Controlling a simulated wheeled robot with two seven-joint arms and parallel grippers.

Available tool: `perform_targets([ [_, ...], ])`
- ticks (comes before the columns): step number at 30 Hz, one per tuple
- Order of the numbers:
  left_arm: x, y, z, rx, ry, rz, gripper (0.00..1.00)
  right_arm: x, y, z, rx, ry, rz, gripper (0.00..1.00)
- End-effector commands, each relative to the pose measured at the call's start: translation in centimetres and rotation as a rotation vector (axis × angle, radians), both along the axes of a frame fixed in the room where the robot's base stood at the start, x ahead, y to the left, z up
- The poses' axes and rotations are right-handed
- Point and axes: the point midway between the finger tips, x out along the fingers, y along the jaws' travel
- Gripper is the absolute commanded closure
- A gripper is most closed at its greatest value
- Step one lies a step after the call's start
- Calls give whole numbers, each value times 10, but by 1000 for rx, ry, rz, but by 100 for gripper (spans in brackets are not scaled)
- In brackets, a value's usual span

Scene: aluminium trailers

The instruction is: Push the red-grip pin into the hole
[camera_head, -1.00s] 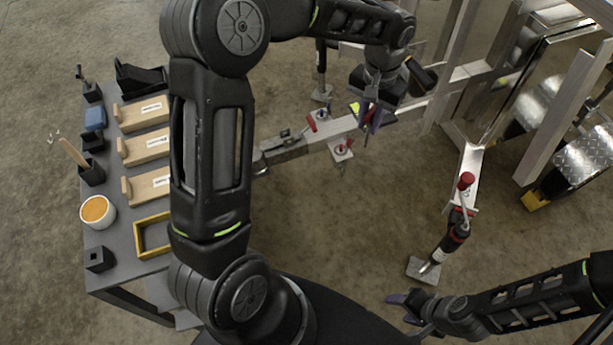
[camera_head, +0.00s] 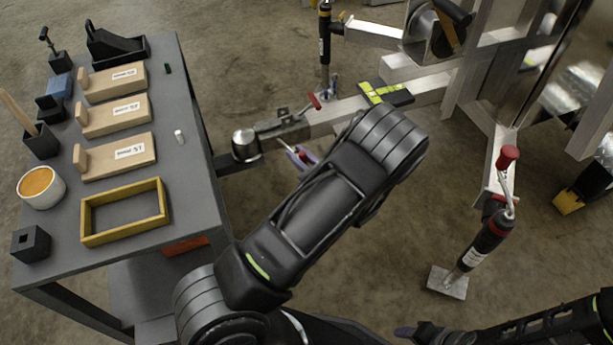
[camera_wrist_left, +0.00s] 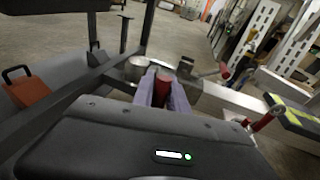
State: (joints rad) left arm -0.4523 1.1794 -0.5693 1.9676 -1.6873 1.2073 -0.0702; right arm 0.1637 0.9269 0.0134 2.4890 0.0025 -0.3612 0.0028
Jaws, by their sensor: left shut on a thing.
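My left gripper (camera_head: 301,157) is beside the trailer tongue (camera_head: 345,109), just below the coupler (camera_head: 246,143) in the head view. Its purple fingers (camera_wrist_left: 160,88) are shut on a red grip (camera_wrist_left: 176,97) in the left wrist view, which looks like the red-grip pin's. The hole cannot be made out; the coupler latch (camera_head: 280,122) lies close beyond the fingers. My right gripper (camera_head: 408,332) shows only partly at the bottom edge, away from the tongue.
A grey table (camera_head: 186,215) with wooden blocks, a yellow frame (camera_head: 84,228) and a cup (camera_head: 41,201) stands at left. A red lever (camera_head: 314,101) and a black-and-yellow piece (camera_head: 386,94) are on the tongue. A red-topped jack (camera_head: 486,240) stands at right.

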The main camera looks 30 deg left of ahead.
Motion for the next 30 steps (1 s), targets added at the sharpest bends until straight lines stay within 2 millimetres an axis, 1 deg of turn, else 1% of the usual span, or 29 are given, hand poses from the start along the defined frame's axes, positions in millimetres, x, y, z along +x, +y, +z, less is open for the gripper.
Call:
perform_targets([
  [1,6,-1,-23,52,-11,-81,100,1,-1,-26,-1,-1,-2,48],
  [3,15,-3,-30,98,-38,-170,100,1,-1,-37,-2,-3,-3,48],
  [6,24,-6,-34,134,-68,-247,100,2,-2,-44,-3,-3,-5,48],
  [10,28,-8,-33,148,-85,-282,100,2,-2,-45,-3,-4,-5,48],
  [20,28,-8,-32,146,-86,-279,100,2,-2,-43,-3,-4,-5,48],
  [25,27,-10,-29,145,-80,-273,100,1,-1,-37,-1,-2,-2,48],
  [30,33,0,-32,144,-81,-272,100,1,-1,-41,-1,-2,-2,48],
])
